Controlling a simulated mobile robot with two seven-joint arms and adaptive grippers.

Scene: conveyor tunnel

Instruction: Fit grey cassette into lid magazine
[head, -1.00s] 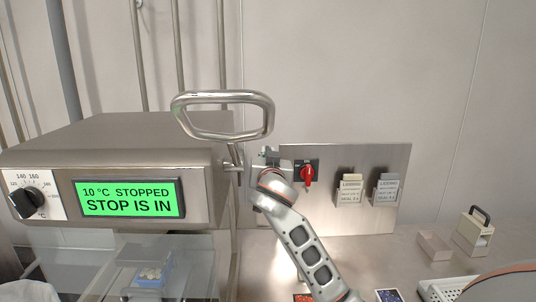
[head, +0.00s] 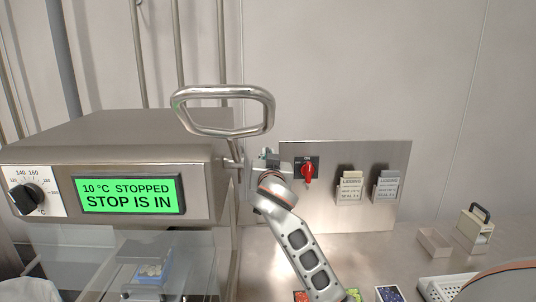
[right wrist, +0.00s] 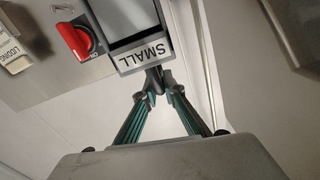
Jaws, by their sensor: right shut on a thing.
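My right gripper (right wrist: 157,84) is shut on the dark tab of a grey cassette (right wrist: 126,19), whose white label reads SMALL upside down. In the right wrist view the cassette lies just beyond the fingertips, its far end cut off by the top edge. In the head view my right gripper (head: 270,160) is at the right side of the steel machine (head: 150,135), below its big handle, and mostly hidden by its own wrist. The cassette's inner end and the lid magazine's opening cannot be made out. My left gripper is not in view.
A red rotary switch (head: 308,172) is close right of my right gripper on a steel panel (head: 335,210). Two lidding card holders hang there, cream (head: 349,187) and grey (head: 386,186). A metal loop handle (head: 225,131) is above. The counter holds a block (head: 434,243) and a handled box (head: 474,232).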

